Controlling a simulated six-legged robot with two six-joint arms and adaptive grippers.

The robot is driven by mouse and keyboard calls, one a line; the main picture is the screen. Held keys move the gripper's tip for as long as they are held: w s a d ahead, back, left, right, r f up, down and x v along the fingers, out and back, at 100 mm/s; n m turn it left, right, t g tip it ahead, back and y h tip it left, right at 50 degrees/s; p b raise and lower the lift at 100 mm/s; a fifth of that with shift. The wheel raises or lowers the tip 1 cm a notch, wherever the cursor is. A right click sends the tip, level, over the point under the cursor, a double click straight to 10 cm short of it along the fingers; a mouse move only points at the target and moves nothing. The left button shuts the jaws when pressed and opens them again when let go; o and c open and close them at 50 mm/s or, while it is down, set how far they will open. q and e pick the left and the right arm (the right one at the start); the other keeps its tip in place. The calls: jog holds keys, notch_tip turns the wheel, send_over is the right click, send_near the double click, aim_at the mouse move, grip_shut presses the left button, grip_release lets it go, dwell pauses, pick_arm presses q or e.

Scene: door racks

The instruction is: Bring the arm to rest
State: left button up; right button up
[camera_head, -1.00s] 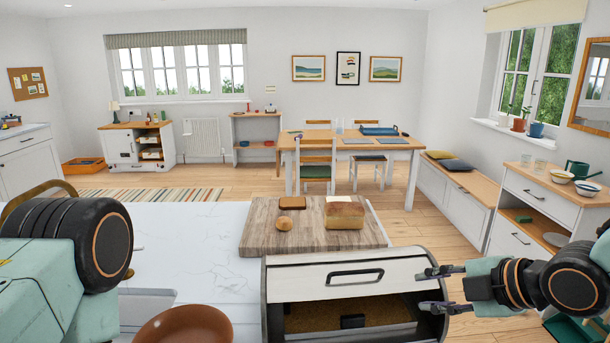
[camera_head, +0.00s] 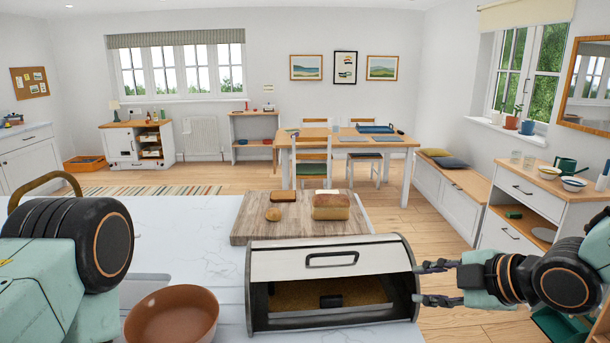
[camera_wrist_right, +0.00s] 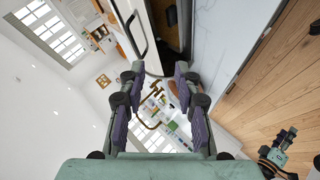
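My right gripper (camera_head: 432,284) is at the right of the head view, just right of the bread bin (camera_head: 320,259). Its two fingers are apart with nothing between them; it also shows open and empty in the right wrist view (camera_wrist_right: 160,72). The bread bin has a white lid with a black handle, raised so that its dark inside shows below. A small dark item (camera_head: 331,300) is inside. My left arm (camera_head: 97,250) shows at the left edge of the head view, but its gripper is hidden from view.
A brown bowl (camera_head: 172,314) is on the white counter (camera_head: 195,250). Open floor (camera_head: 440,228) lies beyond, before a cabinet (camera_head: 530,215).

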jog(key=s+f+m+g+h+b, duration=0.15)
jog(key=s+f+m+b, duration=0.35)
jog(key=f+m, duration=0.6)
jog(key=s+f+m+g+h+b, duration=0.15)
jog(key=s+f+m+b, duration=0.35)
jog(key=f, duration=1)
jog(key=s+d+f+m+g+h+b, duration=0.1)
jog(key=s+f+m+g+h+b, duration=0.2)
jog(key=s+f+b, duration=0.7)
jog(key=s+f+g, duration=0.2)
jog(key=s+f, duration=1.1)
jog(key=f, duration=0.1)
jog(key=shift+d+g, duration=0.15)
jog(key=shift+g, duration=0.25)
